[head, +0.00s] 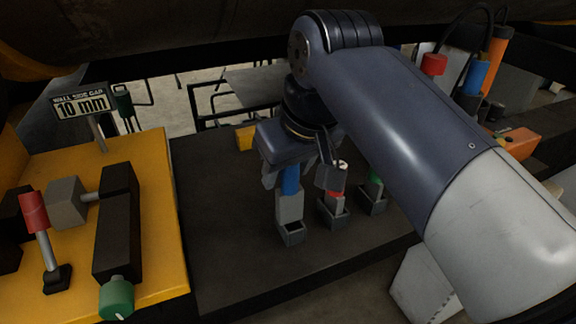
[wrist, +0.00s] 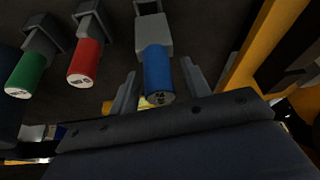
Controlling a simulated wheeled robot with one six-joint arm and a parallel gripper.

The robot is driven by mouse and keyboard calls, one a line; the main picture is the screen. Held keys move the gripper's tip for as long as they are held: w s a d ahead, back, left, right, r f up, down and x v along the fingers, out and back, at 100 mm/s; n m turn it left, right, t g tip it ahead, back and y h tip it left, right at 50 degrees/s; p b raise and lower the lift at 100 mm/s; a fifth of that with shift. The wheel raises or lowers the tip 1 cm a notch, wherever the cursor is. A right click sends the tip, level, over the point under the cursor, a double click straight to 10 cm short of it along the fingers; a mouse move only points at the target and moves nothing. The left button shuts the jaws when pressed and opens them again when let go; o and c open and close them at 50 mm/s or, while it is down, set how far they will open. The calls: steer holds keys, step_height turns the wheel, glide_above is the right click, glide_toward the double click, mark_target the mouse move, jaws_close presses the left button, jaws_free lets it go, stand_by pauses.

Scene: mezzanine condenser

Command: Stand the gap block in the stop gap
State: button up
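Three grey blocks with coloured round handles stand in a row of small holders. The blue-handled block (head: 290,206) is nearest my gripper; its blue handle (wrist: 158,72) also shows in the wrist view. The red-handled block (wrist: 86,60) and green-handled block (wrist: 26,72) stand beside it. Marks on the handle ends are too small to read. My gripper (head: 296,188) is open, its fingers on either side of the blue handle, with space on both sides. On the yellow fixture at left, a grey block (head: 67,203) faces a dark bar (head: 117,225), with a rod between them.
A sign (head: 82,105) reads "WALL SIDE GAP 10 mm". A red-handled lever (head: 34,213) and green knob (head: 116,298) are on the yellow fixture (head: 158,190). The dark deck (head: 215,230) between fixture and holders is clear. Dark pipework hangs overhead.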

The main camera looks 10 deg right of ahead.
steer(key=shift+s+r, duration=0.1)
steer(key=shift+r, duration=0.55)
steer(key=v, duration=1.1)
steer(key=x, duration=1.2)
steer(key=shift+s+d+f, duration=0.1)
steer(key=shift+r, duration=0.65)
